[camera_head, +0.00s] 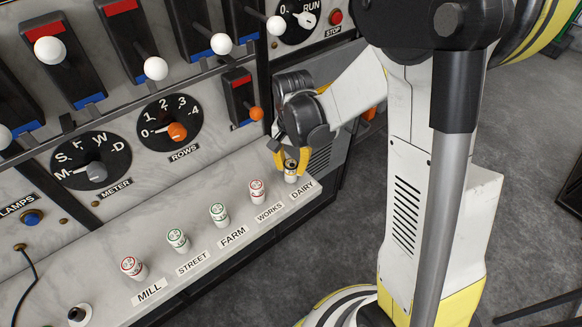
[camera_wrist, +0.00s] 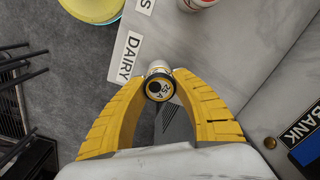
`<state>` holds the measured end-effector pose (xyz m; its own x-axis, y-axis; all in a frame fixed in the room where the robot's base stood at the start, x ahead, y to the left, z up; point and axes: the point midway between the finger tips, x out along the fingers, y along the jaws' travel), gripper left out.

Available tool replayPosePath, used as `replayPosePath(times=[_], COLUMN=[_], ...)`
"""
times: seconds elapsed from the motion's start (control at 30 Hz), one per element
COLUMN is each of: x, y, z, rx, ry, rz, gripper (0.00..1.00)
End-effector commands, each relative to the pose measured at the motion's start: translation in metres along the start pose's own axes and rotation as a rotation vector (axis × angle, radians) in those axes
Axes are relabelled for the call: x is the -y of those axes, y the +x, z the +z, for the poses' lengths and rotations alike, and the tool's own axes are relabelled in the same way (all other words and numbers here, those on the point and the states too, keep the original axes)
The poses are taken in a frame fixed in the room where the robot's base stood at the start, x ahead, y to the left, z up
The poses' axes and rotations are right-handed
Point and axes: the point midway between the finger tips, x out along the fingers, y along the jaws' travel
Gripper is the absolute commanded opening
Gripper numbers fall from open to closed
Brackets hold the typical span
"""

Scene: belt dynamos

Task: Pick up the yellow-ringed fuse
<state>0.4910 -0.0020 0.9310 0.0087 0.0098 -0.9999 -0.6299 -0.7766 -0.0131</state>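The yellow-ringed fuse (camera_head: 291,173) stands upright at the DAIRY end of the grey ledge, with a white body and a dark top. In the wrist view the fuse (camera_wrist: 160,88) shows its round dark-and-yellow cap end-on. My gripper (camera_head: 290,160) comes down over it with two yellow fingers. In the wrist view my gripper (camera_wrist: 162,80) has a fingertip against each side of the fuse, with no clear gap. The foot of the fuse is hidden, so I cannot tell whether it is seated.
Red- and green-marked fuses stand along the ledge, the nearest being the WORKS fuse (camera_head: 257,191). Open grey floor (camera_head: 350,235) lies right of the ledge.

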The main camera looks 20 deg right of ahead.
Motion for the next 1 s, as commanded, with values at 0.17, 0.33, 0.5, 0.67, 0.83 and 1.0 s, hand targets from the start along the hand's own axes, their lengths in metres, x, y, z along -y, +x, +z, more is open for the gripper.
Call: replayPosePath(times=[0.17,0.33,0.5,0.67,0.83,1.0], x=[0.0,0.0,0.0,0.0,-0.034,-0.073], y=[0.0,0.0,-0.012,-0.041,-0.064,-0.088], z=[0.0,0.0,0.001,0.001,-0.004,-0.01], rx=[0.0,0.0,0.0,0.0,0.0,0.0], ry=[0.0,0.0,0.0,0.0,0.006,0.006], rz=[0.001,0.001,0.001,0.0,0.001,0.0], gripper=[0.0,0.0,0.0,0.0,0.0,0.0])
